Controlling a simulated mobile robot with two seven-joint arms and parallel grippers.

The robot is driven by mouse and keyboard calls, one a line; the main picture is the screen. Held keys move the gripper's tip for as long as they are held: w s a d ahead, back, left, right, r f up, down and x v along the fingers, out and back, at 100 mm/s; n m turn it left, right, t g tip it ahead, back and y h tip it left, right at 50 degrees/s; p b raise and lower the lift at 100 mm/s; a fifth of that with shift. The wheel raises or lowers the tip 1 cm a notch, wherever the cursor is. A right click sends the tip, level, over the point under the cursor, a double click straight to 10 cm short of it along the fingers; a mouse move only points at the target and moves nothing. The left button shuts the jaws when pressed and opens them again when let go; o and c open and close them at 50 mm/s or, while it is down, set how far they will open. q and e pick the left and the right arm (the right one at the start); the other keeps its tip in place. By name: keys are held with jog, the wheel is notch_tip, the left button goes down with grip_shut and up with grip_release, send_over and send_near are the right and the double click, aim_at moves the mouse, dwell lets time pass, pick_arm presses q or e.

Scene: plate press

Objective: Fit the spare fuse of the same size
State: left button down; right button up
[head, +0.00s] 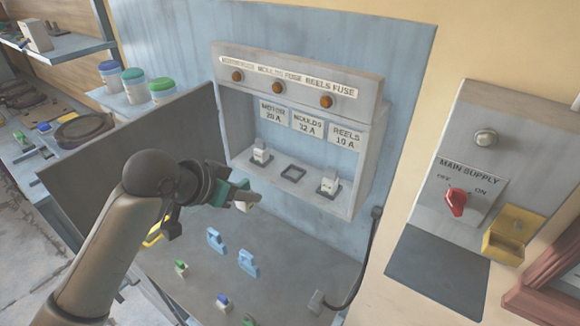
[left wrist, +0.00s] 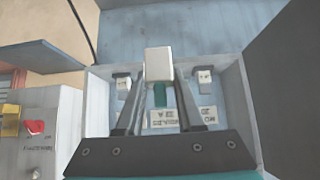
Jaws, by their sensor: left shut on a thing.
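My left gripper (head: 243,196) is shut on a white fuse (left wrist: 159,62) and holds it in front of the fuse box (head: 362,195), just below and left of its sockets. The fuse's size marking is not readable. The middle socket (head: 292,173), under the "MOULDS 32 A" label (head: 307,122), is an empty dark frame. A white fuse (head: 261,153) sits in the "MOTOR 20 A" socket and another (head: 328,186) in the "REELS 10 A" socket. In the left wrist view, the held fuse hides what lies directly behind it. My right gripper is not in view.
The bench holds two light-blue clips (head: 248,263), a green-topped piece (head: 181,268) and a blue-topped piece (head: 223,302). A dark door panel (head: 130,150) stands left of the box. The main supply switch (head: 455,202) and a yellow holder (head: 512,234) are at right.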

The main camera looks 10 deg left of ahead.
pick_arm(q)
jog(key=w+d, duration=0.2)
jog(key=w, duration=0.3)
jog(key=w+d+p, duration=0.1)
jog(key=w+d, duration=0.1)
jog(key=w, duration=0.3)
jog(key=w+d, duration=0.2)
jog(key=w, duration=0.3)
jog(key=shift+w+d, duration=0.3)
jog(key=shift+w, duration=0.05)
jog(key=shift+f+p, duration=0.5)
jog(key=shift+f, duration=1.3)
jog(key=shift+f, duration=0.15)
jog(key=c, duration=0.5)
grip_release()
jog(key=shift+s+a+r, duration=0.2)
jog(key=shift+s+r, duration=0.1)
jog(key=shift+r, duration=0.25)
jog(key=v, duration=1.1)
jog(key=shift+s+d, duration=0.1)
